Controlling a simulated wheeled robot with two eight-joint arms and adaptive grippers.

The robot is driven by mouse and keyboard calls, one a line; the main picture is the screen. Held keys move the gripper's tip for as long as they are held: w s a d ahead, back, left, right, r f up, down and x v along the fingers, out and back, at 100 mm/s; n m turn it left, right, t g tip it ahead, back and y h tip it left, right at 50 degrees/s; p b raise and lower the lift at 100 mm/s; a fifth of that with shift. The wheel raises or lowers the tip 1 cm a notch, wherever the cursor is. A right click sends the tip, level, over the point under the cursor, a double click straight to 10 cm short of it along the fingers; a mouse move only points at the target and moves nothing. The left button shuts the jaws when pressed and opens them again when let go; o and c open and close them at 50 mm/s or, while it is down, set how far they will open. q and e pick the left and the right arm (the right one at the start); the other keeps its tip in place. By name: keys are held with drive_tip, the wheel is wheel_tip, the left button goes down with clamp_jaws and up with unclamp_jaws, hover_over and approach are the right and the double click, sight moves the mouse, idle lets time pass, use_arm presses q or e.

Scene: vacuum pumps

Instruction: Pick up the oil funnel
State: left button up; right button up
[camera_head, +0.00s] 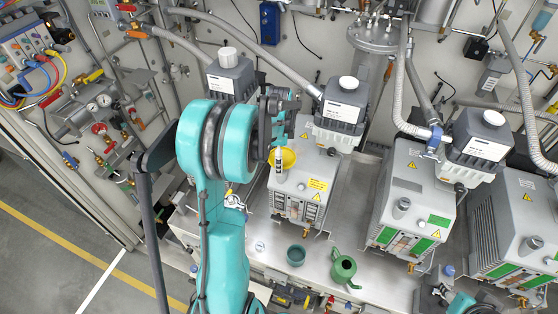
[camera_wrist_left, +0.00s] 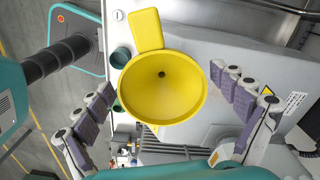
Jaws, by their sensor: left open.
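The yellow oil funnel (camera_wrist_left: 160,72) fills the middle of the left wrist view, its wide bowl facing the camera and its flat handle pointing to the top. In the head view, the funnel (camera_head: 289,157) shows at the top of a grey pump, partly hidden by my left gripper (camera_head: 279,160). In the wrist view, my left gripper (camera_wrist_left: 162,80) is open, with one purple-padded finger on each side of the bowl and visible gaps between. The funnel's spout is hidden. A teal part of my right arm shows at the head view's bottom right edge; its jaws cannot be made out.
The grey pump (camera_head: 297,207) stands on a metal bench, with more pumps (camera_head: 415,190) to the right. Hoses and a pipe-covered wall lie behind.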

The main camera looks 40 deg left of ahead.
use_arm(q)
drive_tip(key=c, duration=1.2)
drive_tip(key=shift+o, duration=0.2)
